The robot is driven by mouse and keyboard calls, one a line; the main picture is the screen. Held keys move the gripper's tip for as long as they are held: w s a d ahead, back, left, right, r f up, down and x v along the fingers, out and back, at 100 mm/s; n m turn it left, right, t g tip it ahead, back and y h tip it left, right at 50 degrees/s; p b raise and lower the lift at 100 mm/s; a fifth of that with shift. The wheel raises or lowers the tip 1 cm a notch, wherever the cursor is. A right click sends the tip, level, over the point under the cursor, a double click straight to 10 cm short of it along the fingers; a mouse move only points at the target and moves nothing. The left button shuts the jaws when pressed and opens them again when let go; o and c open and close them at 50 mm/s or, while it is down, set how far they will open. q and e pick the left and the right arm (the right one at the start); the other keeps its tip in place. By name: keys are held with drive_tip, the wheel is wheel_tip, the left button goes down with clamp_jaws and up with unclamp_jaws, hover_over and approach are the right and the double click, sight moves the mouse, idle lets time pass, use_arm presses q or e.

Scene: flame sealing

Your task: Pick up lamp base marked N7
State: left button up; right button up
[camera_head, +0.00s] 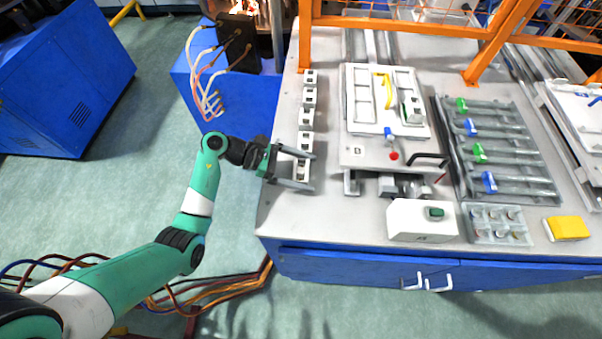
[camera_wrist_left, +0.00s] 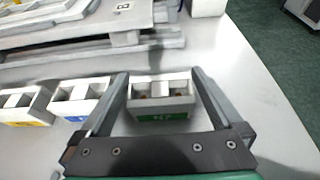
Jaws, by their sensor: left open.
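A white lamp base (camera_wrist_left: 160,90) with two openings and a green label sits on the bench in the left wrist view. Its marking is blurred but looks like N7. It stands between the two open fingers of my left gripper (camera_wrist_left: 160,82), one finger on each side, and does not look clamped. In the head view the left gripper (camera_head: 311,172) reaches in from the left over the near end of a row of white bases, around the lamp base (camera_head: 301,169). My right gripper is not in view.
Other white bases (camera_head: 308,96) line up behind; neighbours with a blue label (camera_wrist_left: 80,98) and a yellow label (camera_wrist_left: 27,106) stand close by. A grey fixture (camera_head: 358,160) with a white panel is to the right. A white box (camera_head: 420,221) stands near the front edge.

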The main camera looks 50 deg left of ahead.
use_arm(q)
drive_tip(key=shift+x, duration=1.05)
drive_tip(key=c, duration=1.2)
drive_tip(key=shift+o, duration=0.2)
drive_tip(key=shift+r, duration=0.6)
wheel_tip(320, 180, up, 3)
drive_tip(key=shift+s+d+f+p, duration=0.1)
drive_tip(key=shift+s+d+p, duration=0.1)
drive_tip(key=shift+p, duration=0.5)
drive_tip(key=s+d+r+p, duration=0.3)
drive_tip(key=s+d+r, duration=0.6)
drive_tip(key=d, duration=0.1)
drive_tip(key=shift+p, duration=0.4)
